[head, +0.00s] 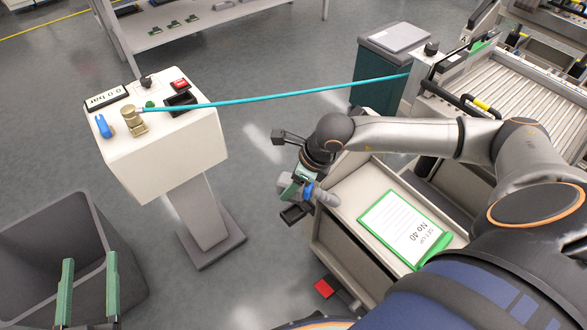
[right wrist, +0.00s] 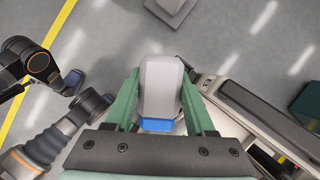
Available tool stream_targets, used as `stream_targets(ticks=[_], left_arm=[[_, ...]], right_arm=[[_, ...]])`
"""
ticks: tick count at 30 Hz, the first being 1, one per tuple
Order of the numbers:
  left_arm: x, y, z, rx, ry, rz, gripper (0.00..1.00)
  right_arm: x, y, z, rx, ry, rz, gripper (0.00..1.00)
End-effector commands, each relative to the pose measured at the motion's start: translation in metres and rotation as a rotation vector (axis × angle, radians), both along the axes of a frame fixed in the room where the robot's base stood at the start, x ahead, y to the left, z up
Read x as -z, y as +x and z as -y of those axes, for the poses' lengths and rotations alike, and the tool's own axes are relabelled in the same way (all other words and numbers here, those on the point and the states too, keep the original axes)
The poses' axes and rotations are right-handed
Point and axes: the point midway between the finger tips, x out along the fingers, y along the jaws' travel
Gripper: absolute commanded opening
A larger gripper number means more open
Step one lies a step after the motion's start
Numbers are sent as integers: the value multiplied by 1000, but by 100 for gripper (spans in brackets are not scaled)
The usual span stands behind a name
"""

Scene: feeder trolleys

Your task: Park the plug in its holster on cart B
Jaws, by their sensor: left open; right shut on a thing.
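My right gripper (head: 299,190) is shut on the plug (head: 326,198), a grey body with a blue collar. It holds the plug in the air beside the near left corner of a pale cart (head: 352,183). In the right wrist view the plug (right wrist: 161,88) sits between the green fingers (right wrist: 160,105). My left gripper (head: 88,292) is open and empty at the bottom left, over a dark grey bin. No letter B shows on the pale cart, and I cannot make out a holster.
A pedestal (head: 165,150) with a gauge and blue lever stands left. A teal hose (head: 290,94) spans from its brass fitting to cart A (head: 450,65). A green-framed card (head: 404,228) lies on the pale cart. The grey bin (head: 35,235) is lower left. Floor between is clear.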

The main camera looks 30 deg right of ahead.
Motion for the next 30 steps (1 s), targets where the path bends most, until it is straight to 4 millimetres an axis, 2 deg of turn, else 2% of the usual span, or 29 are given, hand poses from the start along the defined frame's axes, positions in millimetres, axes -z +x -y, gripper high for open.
stream_targets(ticks=[1,8,14,24,27,30], left_arm=[[4,0,1,6,0,30,68],[-9,-5,6,31,-5,171,68],[-21,-16,11,61,-12,318,68],[-39,-54,20,126,-26,613,68],[-44,-64,21,140,-30,675,68],[-49,-71,22,147,-32,710,68]], right_arm=[[11,3,0,80,1,3,0],[38,17,8,514,3,5,0],[66,31,18,958,5,5,0],[118,56,39,1806,6,3,0],[125,60,44,1980,5,2,0],[128,63,46,2081,7,1,0]])
